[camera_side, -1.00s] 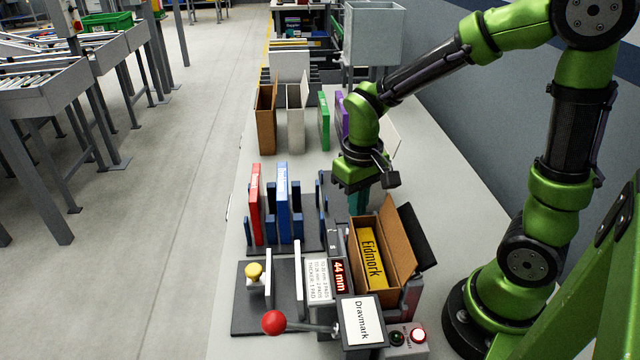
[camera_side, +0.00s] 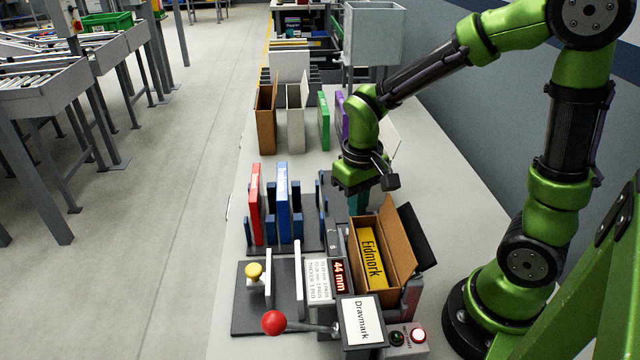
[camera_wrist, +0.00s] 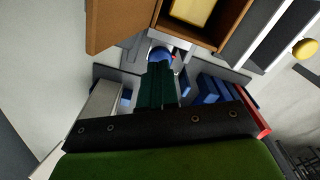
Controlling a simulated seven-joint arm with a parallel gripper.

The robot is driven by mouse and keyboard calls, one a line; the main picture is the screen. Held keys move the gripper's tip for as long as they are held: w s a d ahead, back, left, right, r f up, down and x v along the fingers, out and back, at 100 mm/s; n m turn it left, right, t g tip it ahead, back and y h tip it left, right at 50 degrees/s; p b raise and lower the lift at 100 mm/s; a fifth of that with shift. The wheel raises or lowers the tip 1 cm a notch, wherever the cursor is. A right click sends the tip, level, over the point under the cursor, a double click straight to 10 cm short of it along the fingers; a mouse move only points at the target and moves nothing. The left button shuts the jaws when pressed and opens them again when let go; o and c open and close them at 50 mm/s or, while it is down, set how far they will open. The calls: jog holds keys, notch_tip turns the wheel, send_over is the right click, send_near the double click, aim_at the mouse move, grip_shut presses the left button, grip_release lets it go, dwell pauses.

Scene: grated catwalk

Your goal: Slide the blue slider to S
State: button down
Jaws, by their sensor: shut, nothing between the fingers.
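The blue slider shows in the wrist view as a rounded blue knob (camera_wrist: 160,54) on a light grey fitting. It is just beyond the tips of my gripper (camera_wrist: 158,66), whose teal fingers are shut and empty. The tips look close to the knob or against it; I cannot tell if they touch. In the side view my gripper (camera_side: 359,203) points down behind the open cardboard box, and the slider is hidden there. A dark panel with small pale letters (camera_side: 333,240), seemingly L and S, stands left of the box.
The cardboard box (camera_side: 398,240) holds a yellow Eidmork box (camera_side: 371,258). Red (camera_side: 255,203) and blue (camera_side: 283,203) boxes stand in the rack at left.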

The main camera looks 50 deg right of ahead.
jog(key=shift+f, duration=0.85)
jog(key=shift+s+a, duration=0.4)
dwell(0.4)
jog(key=shift+r, duration=0.1)
jog(key=shift+r, duration=2.9)
jog(key=shift+a+f, duration=0.1)
jog(key=shift+f, duration=0.05)
jog(key=s+r+t+y, duration=0.1)
jog(key=s+r+t, duration=0.1)
jog(key=r, duration=0.3)
jog(key=s+a+r+m+t+y, duration=0.1)
jog(key=s+r+t, duration=0.2)
jog(key=r+t, duration=0.1)
jog(key=shift+s+a+r+t, duration=0.15)
jog(key=shift+a+r+t, duration=0.2)
jog(key=shift+t, duration=0.25)
